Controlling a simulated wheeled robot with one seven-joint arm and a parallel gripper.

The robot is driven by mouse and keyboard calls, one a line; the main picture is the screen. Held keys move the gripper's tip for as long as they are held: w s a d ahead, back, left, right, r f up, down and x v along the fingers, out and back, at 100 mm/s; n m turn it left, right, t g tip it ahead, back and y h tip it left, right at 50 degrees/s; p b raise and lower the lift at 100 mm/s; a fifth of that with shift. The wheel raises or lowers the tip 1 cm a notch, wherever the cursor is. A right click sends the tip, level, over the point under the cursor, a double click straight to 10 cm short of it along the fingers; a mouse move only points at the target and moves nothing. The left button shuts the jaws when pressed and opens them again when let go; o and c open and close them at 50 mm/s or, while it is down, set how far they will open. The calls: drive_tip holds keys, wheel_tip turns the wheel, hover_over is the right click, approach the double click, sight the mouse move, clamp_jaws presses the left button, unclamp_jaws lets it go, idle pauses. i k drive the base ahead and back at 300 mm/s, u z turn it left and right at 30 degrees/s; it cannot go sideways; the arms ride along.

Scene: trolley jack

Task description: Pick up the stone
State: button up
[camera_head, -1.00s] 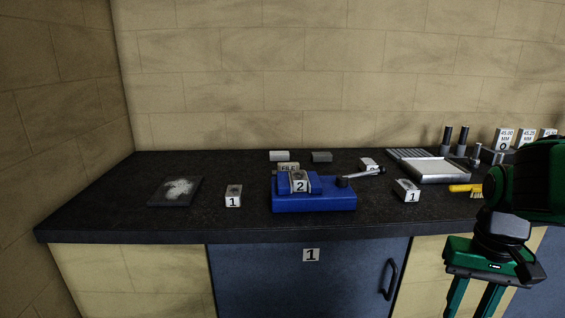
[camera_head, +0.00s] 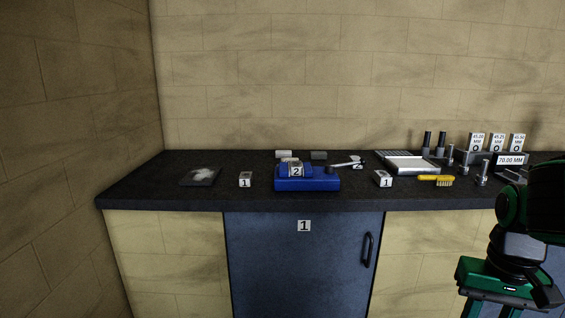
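No block carries a readable "stone" label. Two small plain blocks lie at the back of the dark bench: a pale one (camera_head: 284,154) and a dark grey one (camera_head: 319,155). I cannot tell which is the stone. My gripper (camera_head: 490,309) hangs at the lower right, in front of the bench and well apart from both blocks. Its two fingers are spread with nothing seen between them; their tips are cut off by the picture's bottom edge.
A blue vise-like block (camera_head: 307,184) holds a part marked 2. Marked blocks stand left (camera_head: 245,180) and right (camera_head: 382,179). A dark plate (camera_head: 201,177), wrench (camera_head: 347,164), tray (camera_head: 412,164), yellow brush (camera_head: 436,180) and gauges (camera_head: 496,159) share the bench (camera_head: 150,185).

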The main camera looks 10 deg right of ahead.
sight(279, 154)
drive_tip(key=u, duration=1)
drive_tip(key=i, duration=1.35)
drive_tip(key=z, duration=1.3)
